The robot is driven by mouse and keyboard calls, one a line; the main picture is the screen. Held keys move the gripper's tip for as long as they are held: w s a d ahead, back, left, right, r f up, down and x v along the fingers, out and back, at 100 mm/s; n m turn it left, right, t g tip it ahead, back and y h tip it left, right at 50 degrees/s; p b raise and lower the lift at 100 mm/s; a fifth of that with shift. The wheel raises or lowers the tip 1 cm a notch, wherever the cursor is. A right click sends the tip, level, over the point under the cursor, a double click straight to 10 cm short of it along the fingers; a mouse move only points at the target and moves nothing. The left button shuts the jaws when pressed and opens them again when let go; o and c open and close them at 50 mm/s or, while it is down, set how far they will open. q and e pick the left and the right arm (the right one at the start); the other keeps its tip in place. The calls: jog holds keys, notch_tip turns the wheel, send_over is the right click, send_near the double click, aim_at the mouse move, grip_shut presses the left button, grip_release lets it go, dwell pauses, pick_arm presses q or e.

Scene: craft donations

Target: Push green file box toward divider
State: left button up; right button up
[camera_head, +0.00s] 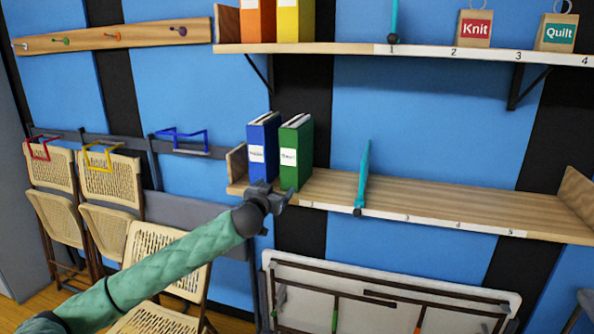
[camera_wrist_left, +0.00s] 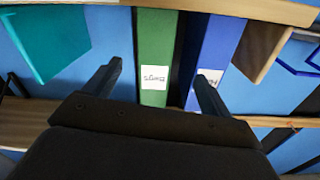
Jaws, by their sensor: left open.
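The green file box (camera_head: 295,155) stands upright on the lower shelf, just right of a blue file box (camera_head: 263,147). A teal divider (camera_head: 363,176) stands farther right on the same shelf, with bare shelf between it and the green box. My left gripper (camera_head: 277,197) is open at the shelf's front edge, just in front of the lower part of the two boxes. In the left wrist view, the green box (camera_wrist_left: 155,60), with its label, shows between the fingers (camera_wrist_left: 155,90); the blue box (camera_wrist_left: 215,50) is partly behind one finger. The divider (camera_wrist_left: 50,45) is at the left. Contact cannot be told.
The lower shelf (camera_head: 430,200) is bare right of the divider, up to a wooden end panel (camera_head: 577,198). An upper shelf (camera_head: 340,48) holds orange and yellow boxes, another divider and tagged bags. Folding chairs (camera_head: 110,210) hang or stand at left; a folded table (camera_head: 385,290) is below.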

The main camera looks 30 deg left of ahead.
aim_at(289, 174)
pick_arm(q)
jog(key=shift+n+h, duration=0.3)
jog(key=shift+n, duration=0.4)
jog(key=w, duration=0.2)
jog(key=w+p, duration=0.1)
jog(key=w, duration=0.2)
jog(key=w+a, duration=0.1)
jog(key=w, duration=0.2)
jog(key=shift+w+a+r+p, duration=0.1)
jog(key=shift+r+p, duration=0.2)
jog(key=shift+p, duration=0.1)
jog(key=w, duration=0.2)
jog(key=w+a, duration=0.1)
jog(key=w, duration=0.1)
jog(key=shift+w+f, duration=0.15)
jog(key=shift+w, duration=0.05)
jog(key=shift+w+a, duration=0.1)
jog(key=shift+w, duration=0.4)
pick_arm(e)
jog(key=shift+s+d+f+t, duration=0.1)
jog(key=shift+d+f, duration=0.1)
jog(key=shift+f, duration=0.35)
jog(key=shift+s+d+f+t, duration=0.1)
jog(key=shift+s+d+f, duration=0.05)
jog(key=shift+f, duration=0.4)
jog(key=shift+s+d+f+t, duration=0.1)
jog(key=shift+d+f, duration=0.1)
jog(key=shift+f, duration=0.35)
pick_arm(q)
jog(key=shift+c, duration=0.2)
